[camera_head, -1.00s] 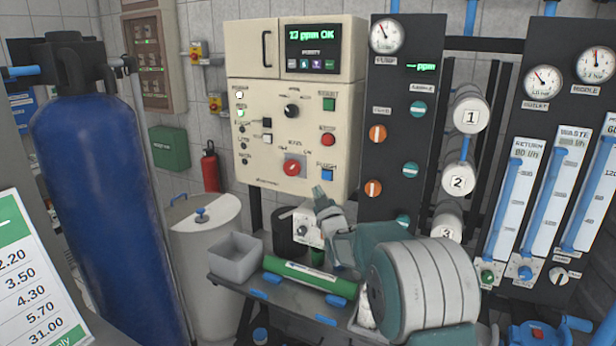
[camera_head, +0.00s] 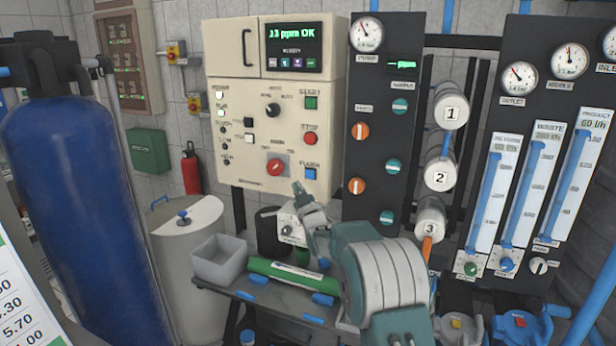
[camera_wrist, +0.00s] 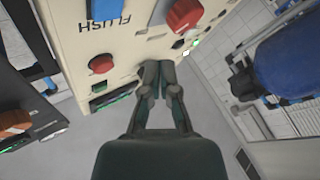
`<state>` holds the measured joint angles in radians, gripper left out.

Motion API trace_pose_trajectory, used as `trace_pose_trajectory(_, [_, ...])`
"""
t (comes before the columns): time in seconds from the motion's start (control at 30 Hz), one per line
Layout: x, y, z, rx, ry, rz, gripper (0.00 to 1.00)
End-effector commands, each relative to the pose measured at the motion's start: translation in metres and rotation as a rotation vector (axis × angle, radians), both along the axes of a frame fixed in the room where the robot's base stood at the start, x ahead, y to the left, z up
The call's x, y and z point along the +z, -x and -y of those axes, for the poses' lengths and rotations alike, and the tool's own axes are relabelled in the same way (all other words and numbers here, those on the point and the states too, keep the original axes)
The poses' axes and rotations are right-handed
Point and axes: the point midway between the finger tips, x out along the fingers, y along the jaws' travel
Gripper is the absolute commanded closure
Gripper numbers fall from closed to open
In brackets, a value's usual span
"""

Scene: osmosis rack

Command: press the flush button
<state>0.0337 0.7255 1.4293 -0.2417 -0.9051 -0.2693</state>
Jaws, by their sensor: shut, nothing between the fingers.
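My gripper (camera_head: 298,187) is shut and empty, just left of and slightly below the flush button in the head view. In the wrist view my gripper (camera_wrist: 158,66) points at the panel between the red rotary switch (camera_wrist: 184,15) and the red stop button (camera_wrist: 101,64). I cannot tell whether its tips touch the panel.
The red rotary switch (camera_head: 275,167) and the stop button (camera_head: 310,139) sit close to the flush button. Below are a bench with a grey bin (camera_head: 219,260) and a green tube (camera_head: 290,274). A black gauge panel (camera_head: 372,190) stands to the right.

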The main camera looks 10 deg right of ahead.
Motion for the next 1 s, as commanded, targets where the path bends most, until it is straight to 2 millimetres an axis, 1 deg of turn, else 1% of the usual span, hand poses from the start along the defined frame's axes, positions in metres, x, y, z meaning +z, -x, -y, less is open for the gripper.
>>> trace_pose_trajectory(0.03, [-0.001,-0.006,0.005,-0.001,0.002,0.001,1.00])
trace_pose_trajectory(0.2, [-0.001,-0.024,0.017,-0.001,0.002,0.001,1.00])
trace_pose_trajectory(0.4, [0.000,-0.039,0.026,0.000,0.002,0.001,1.00])
trace_pose_trajectory(0.6, [0.000,-0.043,0.029,0.000,0.000,-0.001,1.00])
trace_pose_trajectory(1.0, [0.000,-0.043,0.029,0.000,0.000,0.000,1.00])
